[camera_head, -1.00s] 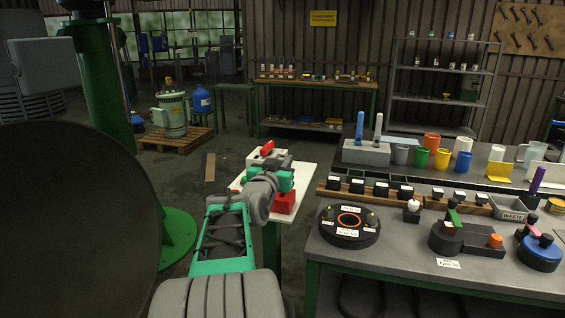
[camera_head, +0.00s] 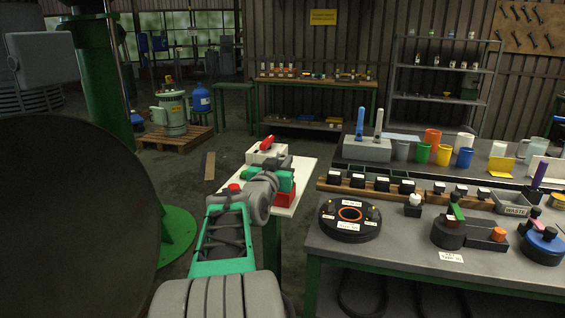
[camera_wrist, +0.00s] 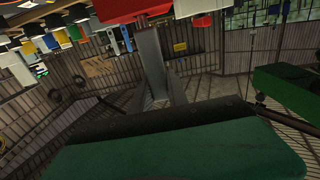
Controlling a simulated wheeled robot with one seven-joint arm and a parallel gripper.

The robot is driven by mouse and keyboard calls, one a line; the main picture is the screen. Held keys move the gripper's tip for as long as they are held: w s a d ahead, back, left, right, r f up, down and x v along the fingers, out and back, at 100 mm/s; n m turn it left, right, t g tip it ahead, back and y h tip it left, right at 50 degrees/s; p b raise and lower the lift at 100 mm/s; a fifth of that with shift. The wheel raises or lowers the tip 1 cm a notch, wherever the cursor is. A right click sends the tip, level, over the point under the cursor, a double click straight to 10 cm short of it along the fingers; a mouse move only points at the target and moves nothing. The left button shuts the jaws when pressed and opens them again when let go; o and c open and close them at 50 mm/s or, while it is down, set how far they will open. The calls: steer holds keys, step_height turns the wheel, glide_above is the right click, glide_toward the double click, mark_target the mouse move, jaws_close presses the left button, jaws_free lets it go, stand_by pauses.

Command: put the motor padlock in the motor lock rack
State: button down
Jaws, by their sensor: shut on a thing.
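My gripper (camera_head: 284,180), green and grey, is at the end of my outstretched arm, over the white stand. It is shut on the motor padlock. In the wrist view the padlock's red body (camera_wrist: 118,10) is at the top edge, partly out of frame, with a grey shackle (camera_wrist: 151,62) reaching down from it in the picture. A green gripper part (camera_wrist: 180,152) fills the bottom. In the head view a red block (camera_head: 286,199) shows just below my gripper; whether it is clear of the stand I cannot tell. I cannot pick out the motor lock rack with certainty.
The white stand (camera_head: 303,178) carries a white box with a red handle (camera_head: 267,143) and a red button (camera_head: 234,187). A crowded grey workbench (camera_head: 400,255) is close on the right, with a round black fixture (camera_head: 350,217). Open floor lies behind the stand.

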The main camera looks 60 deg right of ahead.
steer(key=shift+f+b, duration=0.65)
steer(key=shift+f, duration=0.05)
steer(key=c, duration=1.2)
jaws_free()
steer(key=shift+a, duration=0.1)
steer(key=s+a, duration=0.1)
steer(key=a, duration=0.6)
steer(key=shift+a, duration=0.3)
steer(key=shift+s, duration=0.1)
